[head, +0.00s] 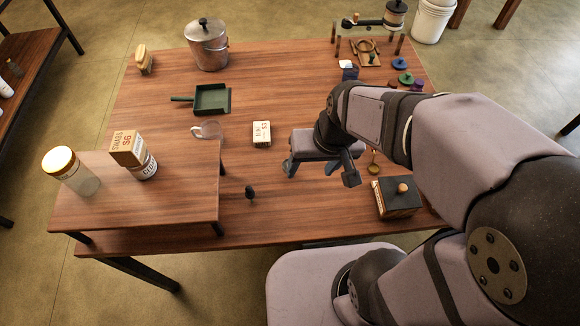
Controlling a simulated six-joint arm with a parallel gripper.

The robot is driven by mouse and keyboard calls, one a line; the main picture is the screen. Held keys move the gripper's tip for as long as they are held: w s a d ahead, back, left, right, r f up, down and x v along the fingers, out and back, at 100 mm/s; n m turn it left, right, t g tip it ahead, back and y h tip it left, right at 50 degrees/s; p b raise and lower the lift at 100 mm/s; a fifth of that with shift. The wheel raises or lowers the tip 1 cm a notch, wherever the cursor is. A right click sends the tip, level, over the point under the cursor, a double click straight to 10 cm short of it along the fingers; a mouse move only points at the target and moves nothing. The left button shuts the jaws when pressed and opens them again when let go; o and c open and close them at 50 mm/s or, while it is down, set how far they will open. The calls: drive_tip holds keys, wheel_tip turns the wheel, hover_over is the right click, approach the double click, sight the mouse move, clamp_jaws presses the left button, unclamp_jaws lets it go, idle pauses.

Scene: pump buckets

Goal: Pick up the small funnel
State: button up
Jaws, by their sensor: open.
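I cannot pick out the small funnel with certainty. A small dark piece (251,192) stands on the table right of the raised shelf; its shape is too small to tell. A small dark blue piece (350,73) is near the back right. My gripper (310,168) is over the middle right of the table, pointing down, with its fingers apart. Nothing shows between them. The table just behind and under it is partly hidden by the gripper and arm.
A pale labelled box (261,133) lies left of my gripper, and a black box with a wooden knob (398,197) to its right. A green dustpan (211,98) and metal pot (208,45) are farther back. The raised shelf (190,205) holds a jar, box and tin.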

drive_tip(key=w+a+m+t+b, duration=0.3)
drive_tip(key=w+a+t, duration=0.6)
drive_tip(key=w+a, duration=0.3)
drive_tip(key=s+d+m+t+h+b, duration=0.1)
drive_tip(key=s+d+m+t+h, duration=0.1)
drive_tip(key=s+d+h, duration=0.45)
drive_tip(key=shift+h, duration=0.45)
drive_tip(key=f, duration=1.2)
drive_tip(key=w+f, duration=0.1)
drive_tip(key=f, duration=0.5)
drive_tip(key=shift+a, duration=0.35)
drive_tip(key=shift+p+x, duration=1.1)
drive_tip(key=shift+x, duration=1.75)
drive_tip(key=shift+w+d+f, duration=0.15)
drive_tip(key=shift+w+d, duration=0.1)
drive_tip(key=shift+w, duration=0.45)
drive_tip(key=c, duration=1.1)
